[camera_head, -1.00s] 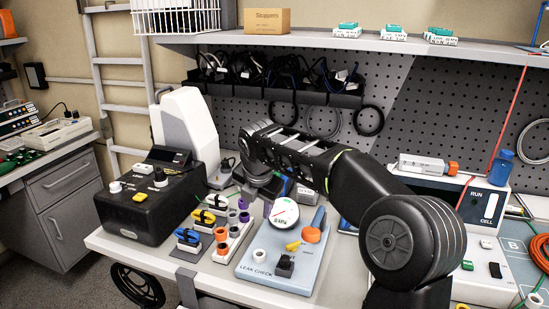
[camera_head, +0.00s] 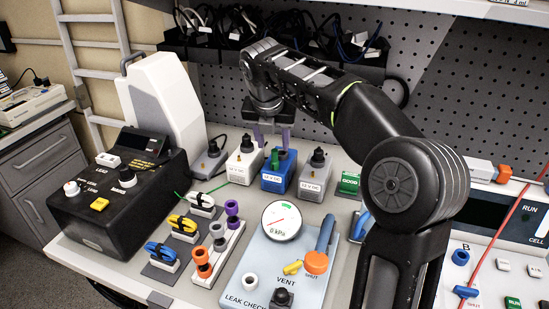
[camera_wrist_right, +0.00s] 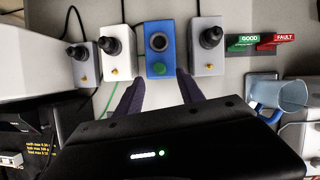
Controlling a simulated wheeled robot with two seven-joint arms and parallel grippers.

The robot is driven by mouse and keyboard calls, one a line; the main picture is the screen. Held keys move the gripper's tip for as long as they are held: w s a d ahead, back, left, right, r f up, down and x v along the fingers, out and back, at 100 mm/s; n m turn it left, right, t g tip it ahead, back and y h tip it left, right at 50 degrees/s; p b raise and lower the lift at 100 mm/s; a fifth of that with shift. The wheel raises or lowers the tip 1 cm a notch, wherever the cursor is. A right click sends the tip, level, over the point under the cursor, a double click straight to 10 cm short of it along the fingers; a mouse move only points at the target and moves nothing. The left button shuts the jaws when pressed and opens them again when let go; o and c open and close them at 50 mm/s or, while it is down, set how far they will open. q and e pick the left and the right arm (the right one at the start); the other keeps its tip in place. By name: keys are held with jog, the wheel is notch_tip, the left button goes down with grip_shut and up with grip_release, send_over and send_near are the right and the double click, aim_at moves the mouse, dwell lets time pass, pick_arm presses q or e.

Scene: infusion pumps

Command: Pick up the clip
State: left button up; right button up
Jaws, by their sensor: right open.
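A small green piece (camera_head: 275,158), which looks like the clip, stands upright at the blue box (camera_head: 279,176) labelled 12 V DC. In the right wrist view the green piece (camera_wrist_right: 155,69) shows as a round spot on the near end of the blue box (camera_wrist_right: 160,38). My right gripper (camera_head: 272,142) is open and empty, pointing down above the blue box. In the right wrist view its two dark fingers (camera_wrist_right: 157,92) stand apart, one on each side of the green piece's line. My left gripper is not in view.
White box (camera_head: 246,164) and grey box (camera_head: 315,178) flank the blue one closely. A green GOOD block (camera_head: 349,183) is at right. In front are the leak check panel (camera_head: 237,285), a rack of coloured connectors (camera_head: 222,255) and a black control unit (camera_head: 110,205).

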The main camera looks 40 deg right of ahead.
aim_at(274, 153)
jog(key=shift+x, duration=1.3)
jog(key=shift+f, duration=0.1)
jog(key=x, duration=0.5)
jog(key=shift+c, duration=0.5)
grip_shut()
